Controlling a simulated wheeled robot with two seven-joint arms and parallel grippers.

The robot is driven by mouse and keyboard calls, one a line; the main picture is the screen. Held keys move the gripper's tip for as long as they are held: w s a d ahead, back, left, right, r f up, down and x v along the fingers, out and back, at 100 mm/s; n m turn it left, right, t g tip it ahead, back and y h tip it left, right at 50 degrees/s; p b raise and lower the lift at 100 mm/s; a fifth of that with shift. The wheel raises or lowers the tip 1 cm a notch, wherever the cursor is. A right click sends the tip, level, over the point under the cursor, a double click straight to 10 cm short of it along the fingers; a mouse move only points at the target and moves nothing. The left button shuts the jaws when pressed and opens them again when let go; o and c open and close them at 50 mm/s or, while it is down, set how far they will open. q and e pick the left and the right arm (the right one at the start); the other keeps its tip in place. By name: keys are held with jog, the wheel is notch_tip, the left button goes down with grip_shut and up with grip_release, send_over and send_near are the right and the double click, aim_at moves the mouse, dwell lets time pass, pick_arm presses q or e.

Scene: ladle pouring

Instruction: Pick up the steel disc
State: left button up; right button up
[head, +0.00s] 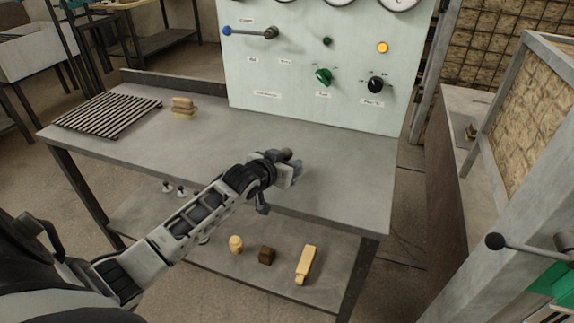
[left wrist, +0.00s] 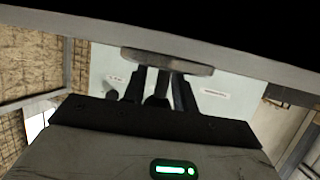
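A grey, round-edged disc (left wrist: 165,62) shows nearly edge-on in the left wrist view, close to the tabletop's edge. I take it for the steel disc. My left gripper (left wrist: 158,82) has its dark fingers reaching to the disc, with narrow gaps around a dark middle piece. I cannot tell whether they grip it. In the head view my left gripper (head: 293,170) is low over the front right part of the grey table (head: 215,150). It hides most of what is under it there. My right gripper is not in view.
A slatted rack (head: 108,114) and stacked tan blocks (head: 183,108) are on the table's left. A panel (head: 310,95) with knobs stands at the back.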

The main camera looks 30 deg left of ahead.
pick_arm(q)
jog(key=shift+s+f, duration=0.1)
jog(key=shift+f, duration=0.2)
grip_shut()
